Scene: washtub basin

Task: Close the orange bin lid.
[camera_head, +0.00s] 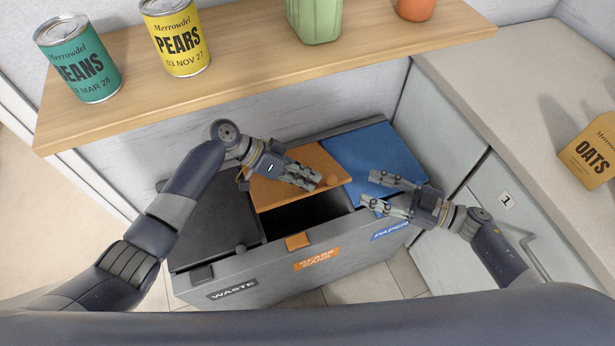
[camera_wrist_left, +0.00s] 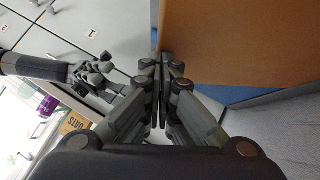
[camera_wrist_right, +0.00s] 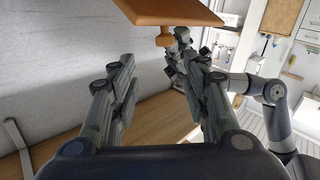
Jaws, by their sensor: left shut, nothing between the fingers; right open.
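The orange lid (camera_head: 292,179) of the middle bin stands raised, with a dark opening showing below it. An orange knob (camera_head: 333,181) sits at its right front corner. The lid also fills the upper right of the left wrist view (camera_wrist_left: 240,45) and shows at the top of the right wrist view (camera_wrist_right: 170,10). My left gripper (camera_head: 314,182) is shut and empty, over or beside the lid close to the knob; I cannot tell whether it touches. My right gripper (camera_head: 366,189) is open and empty over the blue lid, right of the orange lid.
The blue paper lid (camera_head: 365,150) on the right and the black waste lid (camera_head: 215,230) on the left look closed. A wooden shelf (camera_head: 270,65) with cans overhangs the bins at the back. A counter with an oats box (camera_head: 590,155) stands at right.

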